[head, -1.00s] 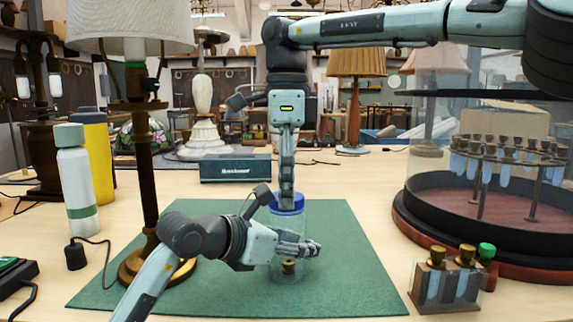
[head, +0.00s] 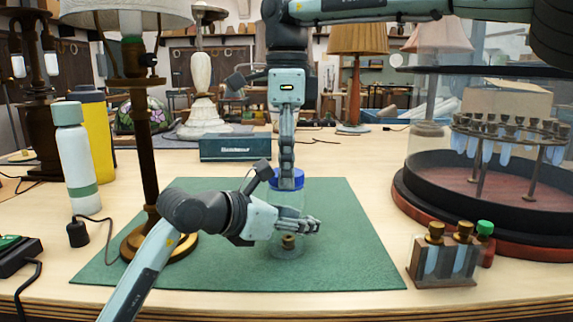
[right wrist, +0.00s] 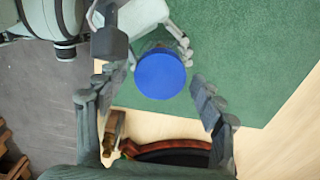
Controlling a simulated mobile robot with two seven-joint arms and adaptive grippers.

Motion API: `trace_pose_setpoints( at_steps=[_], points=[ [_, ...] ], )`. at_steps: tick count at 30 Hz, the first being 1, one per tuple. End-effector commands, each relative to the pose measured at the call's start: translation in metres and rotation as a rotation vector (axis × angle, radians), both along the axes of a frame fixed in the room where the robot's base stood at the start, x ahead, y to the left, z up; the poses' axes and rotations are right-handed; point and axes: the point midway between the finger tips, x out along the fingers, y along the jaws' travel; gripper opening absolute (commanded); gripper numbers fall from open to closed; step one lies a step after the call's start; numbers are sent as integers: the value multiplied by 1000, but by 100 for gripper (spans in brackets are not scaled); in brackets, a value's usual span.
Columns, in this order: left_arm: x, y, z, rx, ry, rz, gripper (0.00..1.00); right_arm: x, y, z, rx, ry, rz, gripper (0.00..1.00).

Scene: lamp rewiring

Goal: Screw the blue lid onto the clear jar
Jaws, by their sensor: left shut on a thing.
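The clear jar (head: 285,205) stands on the green mat, with a small brass-coloured thing visible inside its lower part. The blue lid (head: 298,180) sits at the top of the jar; I cannot tell how tightly it is seated. It also shows from above in the right wrist view (right wrist: 160,75). My left gripper (head: 300,227) is shut on the jar's body from the left. My right gripper (head: 287,181) points straight down at the lid. In the right wrist view its fingers are spread on either side of the lid, with gaps showing.
A lamp with a dark stem (head: 142,150) stands left of the jar, near a white bottle (head: 77,165). A vial rack (head: 443,263) and a round glass case (head: 430,185) are at the right. A teal box (head: 235,147) stands behind. The green mat's (head: 345,265) right part is clear.

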Motion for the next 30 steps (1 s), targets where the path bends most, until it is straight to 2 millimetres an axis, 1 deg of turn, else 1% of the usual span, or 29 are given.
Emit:
trace_pose_setpoints(
  at_steps=[8,11,15,19,22,28,29,30],
  points=[
    [0,0,1,-1,-2,1,0,0,0,1,0,0,0,70],
    [0,0,1,-1,-2,1,0,1,1,10,1,-2,0,70],
    [0,0,1,-1,-2,1,0,1,1,29,2,-2,0,70],
    [0,0,1,-1,-2,1,0,0,0,42,1,0,-1,70],
    [0,0,1,-1,-2,0,0,0,0,45,0,-1,-1,70],
    [0,0,1,-1,-2,0,0,0,0,45,0,0,0,70],
    [0,0,1,-1,-2,0,0,0,0,45,0,0,0,67],
    [0,0,1,-1,-2,0,0,0,0,46,0,-1,8,67]
  ],
)
